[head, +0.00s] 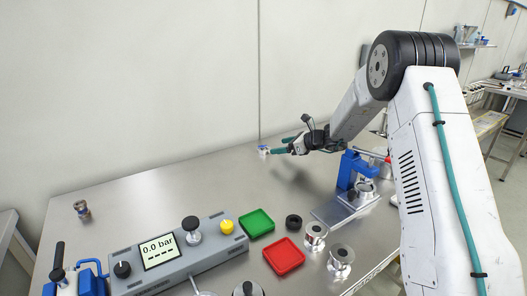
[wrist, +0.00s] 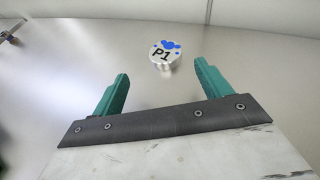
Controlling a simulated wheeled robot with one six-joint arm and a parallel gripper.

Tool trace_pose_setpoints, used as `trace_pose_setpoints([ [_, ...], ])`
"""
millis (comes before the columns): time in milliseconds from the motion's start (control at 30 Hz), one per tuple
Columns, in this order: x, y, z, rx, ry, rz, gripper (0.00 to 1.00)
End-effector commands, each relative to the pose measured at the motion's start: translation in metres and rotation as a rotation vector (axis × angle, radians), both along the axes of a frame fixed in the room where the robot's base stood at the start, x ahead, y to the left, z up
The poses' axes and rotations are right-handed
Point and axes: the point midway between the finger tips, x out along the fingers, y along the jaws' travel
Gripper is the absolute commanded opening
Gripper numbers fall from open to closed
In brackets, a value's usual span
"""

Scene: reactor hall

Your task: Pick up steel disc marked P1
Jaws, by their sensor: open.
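The steel disc marked P1 (wrist: 164,53) shows in the wrist view as a small round piece with blue spots and black lettering on its top. It is also a small blue-and-white spot in the head view (head: 263,150), near the back of the steel table. My gripper (wrist: 163,82) is open, with its two green fingers apart. The disc lies just beyond the fingertips, roughly centred between them, and nothing is held. In the head view my gripper (head: 287,146) reaches left along the table, its tips close to the disc.
On the steel table (head: 150,185) stand a control box (head: 180,257) reading 0.0 bar, a green tray (head: 257,223), a red tray (head: 284,256), steel cylinders (head: 315,235) and a blue press (head: 352,170). A small metal fitting (head: 82,210) stands at left. The table around the disc is clear.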

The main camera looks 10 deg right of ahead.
Motion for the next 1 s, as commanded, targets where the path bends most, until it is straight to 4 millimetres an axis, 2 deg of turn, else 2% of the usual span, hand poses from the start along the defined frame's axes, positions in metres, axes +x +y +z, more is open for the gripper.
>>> trace_pose_setpoints([
  [133, 0.012, 0.003, -0.011, 0.020, 0.011, -0.023, 0.77],
  [600, 0.053, 0.043, -0.032, 0.018, 0.010, -0.020, 0.77],
  [900, 0.057, 0.047, -0.034, 0.019, 0.009, -0.021, 0.77],
  [933, 0.057, 0.047, -0.034, 0.019, 0.009, -0.021, 0.74],
  [1000, 0.057, 0.047, -0.034, 0.019, 0.009, -0.021, 0.55],
])
